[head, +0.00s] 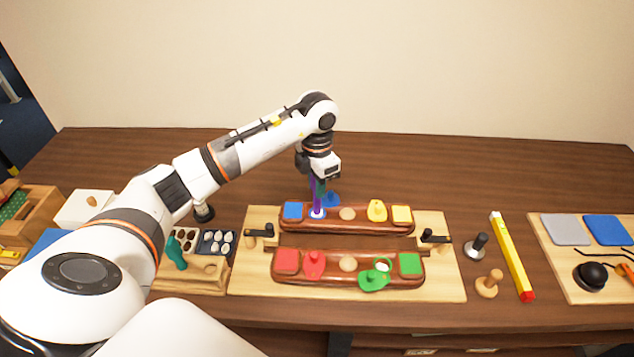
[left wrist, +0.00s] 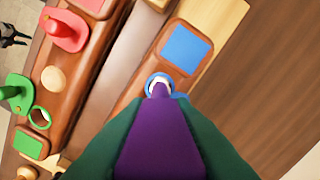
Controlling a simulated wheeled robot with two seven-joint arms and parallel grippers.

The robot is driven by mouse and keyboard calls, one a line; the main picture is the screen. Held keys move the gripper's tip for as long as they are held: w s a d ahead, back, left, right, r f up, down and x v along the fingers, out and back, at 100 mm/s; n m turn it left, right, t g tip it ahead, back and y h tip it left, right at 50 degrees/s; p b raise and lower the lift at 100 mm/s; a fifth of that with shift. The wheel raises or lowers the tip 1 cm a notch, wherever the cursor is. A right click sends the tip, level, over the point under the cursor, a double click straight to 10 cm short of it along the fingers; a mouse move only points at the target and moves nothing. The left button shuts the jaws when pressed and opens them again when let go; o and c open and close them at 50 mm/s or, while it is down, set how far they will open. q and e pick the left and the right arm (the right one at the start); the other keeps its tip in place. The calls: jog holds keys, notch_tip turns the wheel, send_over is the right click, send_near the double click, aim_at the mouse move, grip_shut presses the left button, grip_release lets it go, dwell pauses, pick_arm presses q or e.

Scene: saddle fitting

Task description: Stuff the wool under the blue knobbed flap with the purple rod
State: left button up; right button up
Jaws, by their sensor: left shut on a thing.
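My left gripper (head: 319,186) is shut on the purple rod (head: 314,196), which points down at the far red-brown bar (head: 375,224). The rod also shows in the left wrist view (left wrist: 160,140), between my dark green fingers. Its tip is at the blue-rimmed hole (left wrist: 151,78), over white wool (left wrist: 164,80); I cannot tell how deep the tip is. The blue knobbed flap (head: 332,199) appears swung aside behind the hole, partly hidden by the gripper. A blue square (head: 292,210) lies left of the hole. My right gripper is not in view.
The near bar (head: 348,279) carries a red flap (head: 314,264) and a green flap (head: 374,281) swung off its white-filled ring. Black clamps (head: 435,237) stand at the board's ends. Right are a knobbed tool (head: 477,246), a wooden peg (head: 489,284) and a yellow bar (head: 512,257).

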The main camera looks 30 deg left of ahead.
pick_arm(q)
jog(key=shift+f+b, duration=0.55)
jog(key=shift+f, duration=0.2)
jog(key=shift+s+d+f+b, duration=0.1)
jog(key=shift+s+f+b, duration=0.05)
jog(key=shift+f+b, duration=0.15)
dwell(1.3)
jog(key=shift+r, duration=0.1)
jog(key=shift+r+p, duration=0.8)
jog(key=shift+r, duration=0.3)
jog(key=shift+r+p, duration=1.75)
jog(key=shift+r, duration=1.25)
